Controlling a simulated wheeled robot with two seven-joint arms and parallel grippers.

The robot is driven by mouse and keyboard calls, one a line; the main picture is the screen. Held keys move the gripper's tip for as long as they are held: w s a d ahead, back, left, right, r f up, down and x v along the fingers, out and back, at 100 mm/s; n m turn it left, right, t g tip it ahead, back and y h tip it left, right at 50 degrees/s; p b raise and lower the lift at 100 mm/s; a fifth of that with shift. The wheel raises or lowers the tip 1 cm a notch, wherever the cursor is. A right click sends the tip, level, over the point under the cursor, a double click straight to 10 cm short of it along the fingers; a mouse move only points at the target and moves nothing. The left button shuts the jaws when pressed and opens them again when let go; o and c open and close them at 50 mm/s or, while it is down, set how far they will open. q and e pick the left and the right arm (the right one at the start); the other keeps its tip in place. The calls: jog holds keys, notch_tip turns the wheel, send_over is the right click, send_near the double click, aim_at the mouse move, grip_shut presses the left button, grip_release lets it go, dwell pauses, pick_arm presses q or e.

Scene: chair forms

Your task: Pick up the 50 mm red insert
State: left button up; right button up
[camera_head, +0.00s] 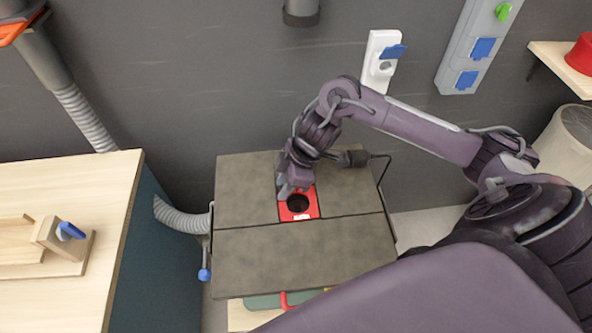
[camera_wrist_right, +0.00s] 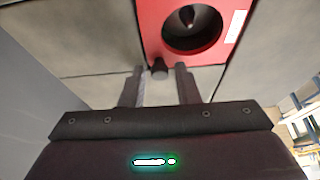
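The red insert (camera_head: 312,207) is a square plate with a round dark hole, set in the grey table top in the head view. It also shows in the right wrist view (camera_wrist_right: 158,30), with a dark cone inside the hole and a white label at its right. A small dark knob (camera_wrist_right: 160,68) stands by the insert's near edge. My right gripper (camera_head: 289,189) is over the insert's left part and hides some of it. In the wrist view its two fingers (camera_wrist_right: 158,84) are apart, with the knob showing between their tips. I cannot tell whether they touch it. My left gripper is out of view.
The grey table top (camera_head: 300,258) is otherwise mostly bare. A wooden workbench (camera_head: 60,185) with a wooden jig (camera_head: 45,240) stands at the left, with a grey hose (camera_head: 180,215) between. A dark wall with sockets (camera_head: 381,62) rises behind.

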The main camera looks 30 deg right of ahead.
grip_shut()
